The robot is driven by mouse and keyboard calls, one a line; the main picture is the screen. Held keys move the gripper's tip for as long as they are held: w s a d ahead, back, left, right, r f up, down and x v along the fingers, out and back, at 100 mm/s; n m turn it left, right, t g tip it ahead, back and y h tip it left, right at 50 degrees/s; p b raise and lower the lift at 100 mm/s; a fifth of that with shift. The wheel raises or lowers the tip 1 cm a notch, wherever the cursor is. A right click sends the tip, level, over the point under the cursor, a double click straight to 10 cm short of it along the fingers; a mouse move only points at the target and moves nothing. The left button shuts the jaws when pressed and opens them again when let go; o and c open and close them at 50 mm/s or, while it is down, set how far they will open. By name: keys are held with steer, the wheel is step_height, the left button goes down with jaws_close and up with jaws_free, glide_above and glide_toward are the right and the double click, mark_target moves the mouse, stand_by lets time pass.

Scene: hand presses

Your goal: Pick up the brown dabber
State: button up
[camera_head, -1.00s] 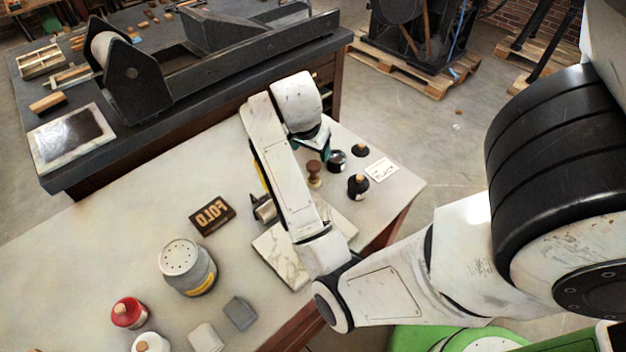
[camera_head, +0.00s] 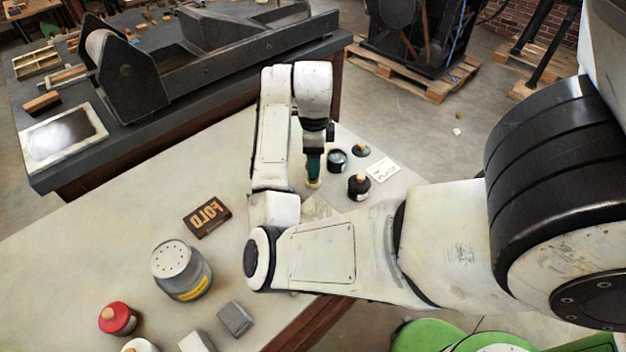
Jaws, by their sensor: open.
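The brown dabber stands on the pale table near its right side, mostly hidden behind my gripper. Only its light-brown lower end (camera_head: 313,184) shows in the head view. My gripper (camera_head: 314,171) points down right over the dabber, with its dark green fingers in line with it. The fingers are open. From this angle I cannot tell whether they straddle the dabber or touch it.
An open dark jar (camera_head: 337,160), a black bottle (camera_head: 358,186), a dark lid (camera_head: 361,150) and a lettered card (camera_head: 383,170) stand close right.

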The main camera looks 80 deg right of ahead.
mark_target(311, 183)
step_height(311, 183, down, 4)
steer(key=shift+d+r+b, duration=0.1)
steer(key=shift+b, duration=0.75)
steer(key=shift+w+f, duration=0.15)
steer(key=shift+f, duration=0.8)
steer(key=shift+c, duration=0.4)
steer(key=c, duration=1.1)
